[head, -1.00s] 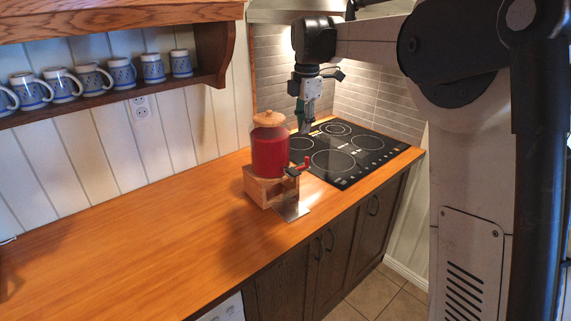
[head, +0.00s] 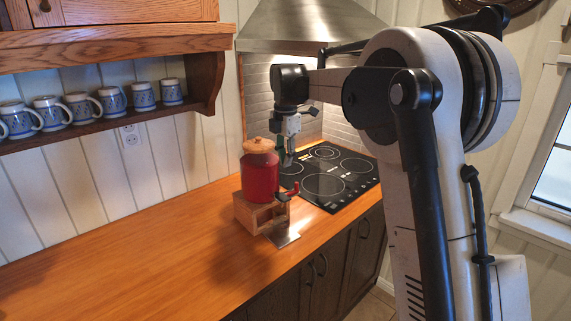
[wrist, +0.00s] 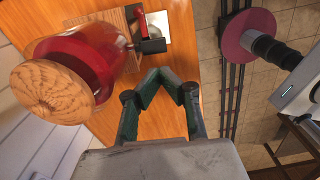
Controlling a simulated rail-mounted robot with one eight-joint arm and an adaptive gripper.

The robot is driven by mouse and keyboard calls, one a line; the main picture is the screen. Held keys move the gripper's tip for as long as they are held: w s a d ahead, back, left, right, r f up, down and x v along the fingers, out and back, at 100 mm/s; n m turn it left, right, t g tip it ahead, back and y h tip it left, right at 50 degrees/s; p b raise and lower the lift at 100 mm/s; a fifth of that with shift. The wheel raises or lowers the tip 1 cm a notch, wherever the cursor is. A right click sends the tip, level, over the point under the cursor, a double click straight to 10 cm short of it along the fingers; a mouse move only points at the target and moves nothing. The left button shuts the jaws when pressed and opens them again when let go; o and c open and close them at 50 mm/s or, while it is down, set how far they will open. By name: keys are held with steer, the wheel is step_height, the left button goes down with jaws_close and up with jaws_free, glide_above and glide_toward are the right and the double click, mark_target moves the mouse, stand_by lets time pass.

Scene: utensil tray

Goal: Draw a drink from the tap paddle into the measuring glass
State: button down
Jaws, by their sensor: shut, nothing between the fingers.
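A red drink dispenser (head: 261,178) with a round wooden lid (head: 258,146) stands upright on a wooden stand (head: 243,213) on the counter. Its tap (head: 284,194), with a red lever, sticks out at the front right, above a flat metal plate (head: 284,238). In the wrist view the dispenser (wrist: 92,62) is at upper left and its tap's black end (wrist: 152,46) is just beyond my fingertips. My gripper (wrist: 166,72) is shut and empty. In the head view my gripper (head: 287,163) points down beside the dispenser, above the tap.
A black cooktop (head: 328,180) lies right of the dispenser, under a metal range hood (head: 310,28). Several blue-and-white mugs (head: 143,97) line a wall shelf. The wooden counter (head: 120,255) is clear on the left. Its front edge runs close by the plate.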

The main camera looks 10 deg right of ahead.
mark_target(286, 198)
step_height(286, 198, down, 12)
steer(key=shift+r+p, duration=0.2)
steer(key=shift+p, duration=0.55)
